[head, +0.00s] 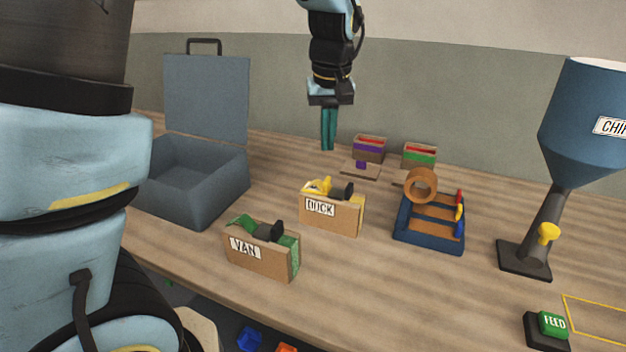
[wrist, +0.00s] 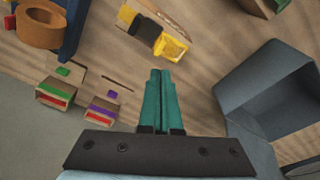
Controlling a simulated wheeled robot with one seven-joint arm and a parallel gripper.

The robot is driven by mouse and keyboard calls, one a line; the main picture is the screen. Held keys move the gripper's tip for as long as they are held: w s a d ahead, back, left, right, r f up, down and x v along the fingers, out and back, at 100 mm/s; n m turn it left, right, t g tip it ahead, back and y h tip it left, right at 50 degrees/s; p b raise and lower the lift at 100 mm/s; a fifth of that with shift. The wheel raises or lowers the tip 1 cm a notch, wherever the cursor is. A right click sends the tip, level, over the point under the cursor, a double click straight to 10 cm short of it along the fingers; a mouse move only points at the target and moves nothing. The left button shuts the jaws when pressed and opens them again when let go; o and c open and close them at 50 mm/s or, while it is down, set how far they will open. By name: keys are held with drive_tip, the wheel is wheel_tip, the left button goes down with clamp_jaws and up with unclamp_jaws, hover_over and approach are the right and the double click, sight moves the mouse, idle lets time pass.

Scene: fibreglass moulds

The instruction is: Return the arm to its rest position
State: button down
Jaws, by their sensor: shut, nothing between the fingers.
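My gripper (head: 328,146) hangs above the back of the wooden table in the head view, fingers pointing down. Its two teal fingers are closed together with nothing between them. They also show side by side in the wrist view (wrist: 160,74). The gripper is apart from everything on the table. In the head view it is to the left of the small box with the purple and red top and behind the DUCK mould. My arm comes down to it from the top edge of the picture.
An open grey case (head: 195,210) stands at left. The DUCK mould (head: 333,217) and VAN mould (head: 259,262) sit mid-table. A blue tray (head: 429,239) holds a tan ring. Small boxes (head: 368,156) stand behind. A blue hopper (head: 587,130) and green FEED button (head: 552,324) are at right.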

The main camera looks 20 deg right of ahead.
drive_tip(key=s+a+f, duration=0.1)
drive_tip(key=a+f, duration=0.1)
drive_tip(key=a, duration=0.8)
drive_tip(key=s+a+f+n, duration=0.1)
drive_tip(key=a+f, duration=0.1)
drive_tip(key=a, duration=0.8)
drive_tip(key=s+a+f, duration=0.2)
drive_tip(key=a, duration=0.8)
drive_tip(key=shift+f, duration=0.4)
drive_tip(key=shift+w+a, duration=0.1)
